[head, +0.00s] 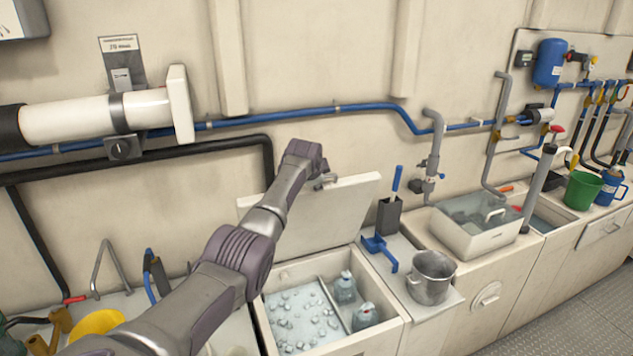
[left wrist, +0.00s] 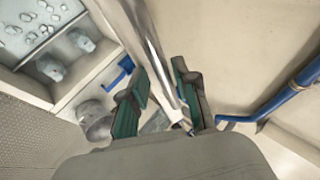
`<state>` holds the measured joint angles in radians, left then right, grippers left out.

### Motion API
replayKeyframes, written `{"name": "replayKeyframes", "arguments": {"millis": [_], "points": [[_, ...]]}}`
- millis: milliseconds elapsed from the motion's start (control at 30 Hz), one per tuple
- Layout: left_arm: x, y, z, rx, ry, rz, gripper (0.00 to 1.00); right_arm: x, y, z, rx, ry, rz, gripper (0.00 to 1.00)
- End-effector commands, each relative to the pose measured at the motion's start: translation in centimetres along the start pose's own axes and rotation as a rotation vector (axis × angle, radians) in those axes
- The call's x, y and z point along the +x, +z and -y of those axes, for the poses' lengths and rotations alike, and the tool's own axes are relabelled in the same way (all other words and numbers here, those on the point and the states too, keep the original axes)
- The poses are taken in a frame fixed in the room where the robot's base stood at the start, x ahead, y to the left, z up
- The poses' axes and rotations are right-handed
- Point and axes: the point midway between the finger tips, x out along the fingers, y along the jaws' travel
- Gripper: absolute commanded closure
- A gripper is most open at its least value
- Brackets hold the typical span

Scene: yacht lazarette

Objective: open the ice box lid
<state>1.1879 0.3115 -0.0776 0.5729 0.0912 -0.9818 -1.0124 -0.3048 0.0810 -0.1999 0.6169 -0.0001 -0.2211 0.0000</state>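The ice box lid (head: 335,220) stands raised, tilted back towards the wall behind the ice box (head: 392,332). The open box shows ice pieces on the left and two pale containers in a narrow compartment on the right. My left arm reaches across from the lower left. My left gripper (head: 326,181) is at the lid's top edge. In the left wrist view, the left gripper's green-padded fingers (left wrist: 162,100) are spread, with a shiny bar-like edge (left wrist: 150,50) passing between them. A gap shows beside one finger. My right gripper is not in view.
A sink-like white bin (head: 475,240) is farther right. Blue and black pipes run along the wall behind the lid.

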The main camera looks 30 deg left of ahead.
Motion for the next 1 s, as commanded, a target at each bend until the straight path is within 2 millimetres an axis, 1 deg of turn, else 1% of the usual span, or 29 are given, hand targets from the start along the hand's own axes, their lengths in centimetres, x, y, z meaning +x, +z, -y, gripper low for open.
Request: {"name": "replayKeyframes", "arguments": {"millis": [367, 567, 733, 1000], "points": [[-0.1, 0.0, 0.0, 0.000, 0.001, 0.001, 0.63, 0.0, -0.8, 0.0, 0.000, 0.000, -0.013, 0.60], [-1.3, 0.1, 0.1, -0.001, -0.001, 0.001, 0.63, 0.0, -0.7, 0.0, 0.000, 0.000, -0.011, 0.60], [-3.4, 0.0, 0.0, 0.001, -0.003, -0.001, 0.63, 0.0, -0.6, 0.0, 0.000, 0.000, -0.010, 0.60], [-8.2, 0.0, 0.1, 0.001, -0.003, -0.001, 0.63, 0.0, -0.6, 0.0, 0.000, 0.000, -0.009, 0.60]]}}
